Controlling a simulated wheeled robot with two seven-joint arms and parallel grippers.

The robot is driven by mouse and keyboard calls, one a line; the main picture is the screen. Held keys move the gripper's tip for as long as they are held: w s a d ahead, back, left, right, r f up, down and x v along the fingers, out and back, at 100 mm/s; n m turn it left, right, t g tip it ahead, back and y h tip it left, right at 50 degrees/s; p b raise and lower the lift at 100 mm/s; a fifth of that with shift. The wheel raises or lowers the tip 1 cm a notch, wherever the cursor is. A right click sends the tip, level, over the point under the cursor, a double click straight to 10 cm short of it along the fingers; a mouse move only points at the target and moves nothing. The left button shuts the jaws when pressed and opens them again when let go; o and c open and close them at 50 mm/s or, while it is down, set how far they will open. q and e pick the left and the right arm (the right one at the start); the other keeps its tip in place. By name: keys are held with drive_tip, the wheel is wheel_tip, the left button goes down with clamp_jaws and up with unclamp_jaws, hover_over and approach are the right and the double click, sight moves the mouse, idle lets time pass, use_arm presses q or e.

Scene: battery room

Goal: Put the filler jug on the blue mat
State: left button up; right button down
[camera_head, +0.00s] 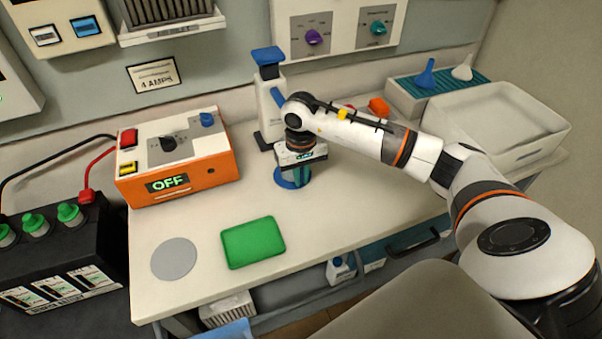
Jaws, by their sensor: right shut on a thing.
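The blue mat (281,181) is a small round disc near the middle of the white bench, behind the green mat. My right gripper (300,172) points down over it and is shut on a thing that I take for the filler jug. The gripper body covers most of the held thing. Only a little teal and blue shows below the jaws, and I cannot tell whether it touches the mat. My left gripper is not in view.
A white stand with a blue top (268,100) rises close behind my gripper. An orange charger box (215,165) is to the left. A green mat (253,243) and a grey disc (174,259) lie in front. A white tray (500,115) stands at right.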

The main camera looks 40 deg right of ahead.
drive_tip(key=shift+f, duration=0.15)
drive_tip(key=c, duration=1.5)
unclamp_jaws()
drive_tip(key=shift+r, duration=0.3)
wheel_tip(320, 180, up, 11)
drive_tip(key=shift+f+b, duration=0.15)
drive_tip(key=shift+b, duration=1.1)
drive_tip(key=shift+r, duration=0.55)
